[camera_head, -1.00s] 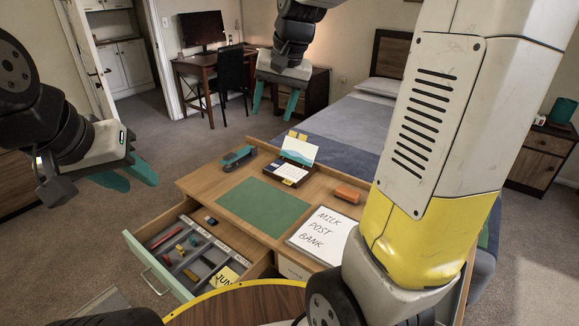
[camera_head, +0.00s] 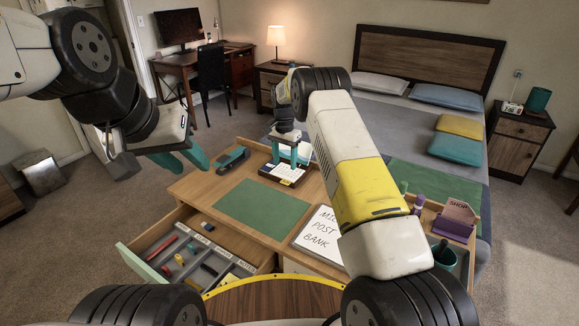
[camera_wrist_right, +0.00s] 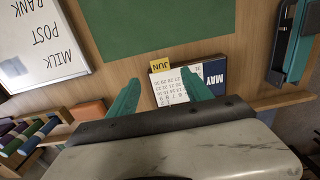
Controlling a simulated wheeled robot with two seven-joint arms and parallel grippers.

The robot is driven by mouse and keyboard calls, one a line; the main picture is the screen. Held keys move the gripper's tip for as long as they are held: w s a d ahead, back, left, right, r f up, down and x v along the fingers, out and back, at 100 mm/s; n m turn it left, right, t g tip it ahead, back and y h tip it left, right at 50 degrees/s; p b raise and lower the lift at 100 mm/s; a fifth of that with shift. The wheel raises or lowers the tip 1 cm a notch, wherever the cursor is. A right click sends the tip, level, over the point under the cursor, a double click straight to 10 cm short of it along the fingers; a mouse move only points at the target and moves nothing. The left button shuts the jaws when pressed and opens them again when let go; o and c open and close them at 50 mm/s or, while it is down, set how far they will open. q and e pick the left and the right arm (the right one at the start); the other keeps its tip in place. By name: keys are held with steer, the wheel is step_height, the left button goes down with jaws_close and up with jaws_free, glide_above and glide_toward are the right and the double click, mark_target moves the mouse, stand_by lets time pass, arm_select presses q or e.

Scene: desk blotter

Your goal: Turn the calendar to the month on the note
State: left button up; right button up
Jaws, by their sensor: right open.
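The desk calendar (camera_head: 290,175) stands at the back of the desk, with a white number page on a dark base. In the right wrist view its number page (camera_wrist_right: 171,92) shows beside a dark blue MAY header (camera_wrist_right: 214,73) and a yellow JUN tab (camera_wrist_right: 160,65). My right gripper (camera_head: 287,158) is open just above the calendar, partly hiding its raised back; its fingers (camera_wrist_right: 160,82) stand either side of the page in the wrist view. The yellow note (camera_head: 226,281) lies in the open drawer, mostly cut off from view. My left gripper (camera_head: 183,160) is open and empty left of the desk.
A green blotter (camera_head: 262,212) covers the desk's middle. A whiteboard (camera_head: 322,236) reading MILK POST BANK lies to its right. A stapler (camera_head: 233,159) is left of the calendar. The open drawer (camera_head: 140,256) holds small items. A purple holder (camera_head: 456,219) and a cup are far right.

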mark_target(285, 182)
step_height(285, 182, down, 8)
stand_by(0.5)
jaws_close()
stand_by(1.3)
